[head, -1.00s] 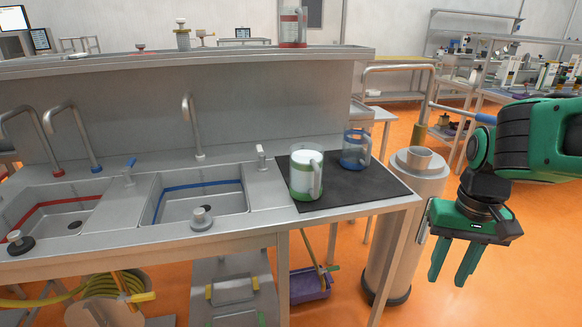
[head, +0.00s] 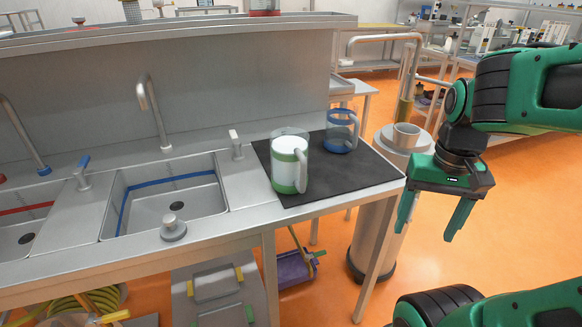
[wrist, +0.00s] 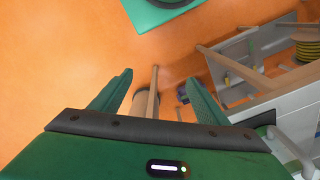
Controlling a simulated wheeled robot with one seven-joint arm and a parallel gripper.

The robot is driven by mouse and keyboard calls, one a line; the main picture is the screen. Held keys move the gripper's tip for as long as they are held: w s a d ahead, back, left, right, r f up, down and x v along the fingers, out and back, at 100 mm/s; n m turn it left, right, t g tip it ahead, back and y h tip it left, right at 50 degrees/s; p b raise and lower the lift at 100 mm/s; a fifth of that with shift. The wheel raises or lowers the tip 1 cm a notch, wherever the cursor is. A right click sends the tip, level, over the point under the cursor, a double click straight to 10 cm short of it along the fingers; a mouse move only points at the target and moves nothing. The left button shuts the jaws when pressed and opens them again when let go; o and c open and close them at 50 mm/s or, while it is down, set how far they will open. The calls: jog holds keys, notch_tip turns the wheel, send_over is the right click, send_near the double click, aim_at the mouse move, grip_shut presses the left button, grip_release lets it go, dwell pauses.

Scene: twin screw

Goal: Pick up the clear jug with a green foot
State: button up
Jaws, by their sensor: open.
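The clear jug with a green foot (head: 289,163) stands upright on the black mat (head: 345,181) at the right end of the sink counter. It has white contents or a white inner part, green bands and a handle on its right side. My gripper (head: 428,222) is open and empty, pointing down to the right of the counter and apart from the jug. In the wrist view, my open gripper (wrist: 151,92) has floor and table legs beyond its fingers; the jug is not in that view.
A clear jug with blue bands (head: 341,132) stands behind and right of the green one. A grey cylindrical bin (head: 372,240) stands beside the counter's right end. A tap (head: 153,110) and a sink basin (head: 170,196) lie left. A red-banded jug (head: 264,8) is on the shelf.

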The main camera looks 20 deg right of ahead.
jog(key=w+a+r+m, duration=0.2)
jog(key=w+r, duration=0.1)
jog(key=w, duration=0.4)
jog(key=w+a+r+m, duration=0.2)
jog(key=w+a+r, duration=0.1)
jog(key=w, duration=0.3)
jog(key=m, duration=0.6)
send_near(293, 167)
jog(key=s+d, duration=0.2)
jog(key=shift+m, duration=0.5)
jog(key=f, duration=0.7)
jog(key=a+f, duration=0.1)
jog(key=f, duration=0.2)
jog(key=shift+s+a+f, duration=0.1)
jog(key=shift+f, duration=0.75)
jog(key=shift+r, duration=0.1)
grip_shut()
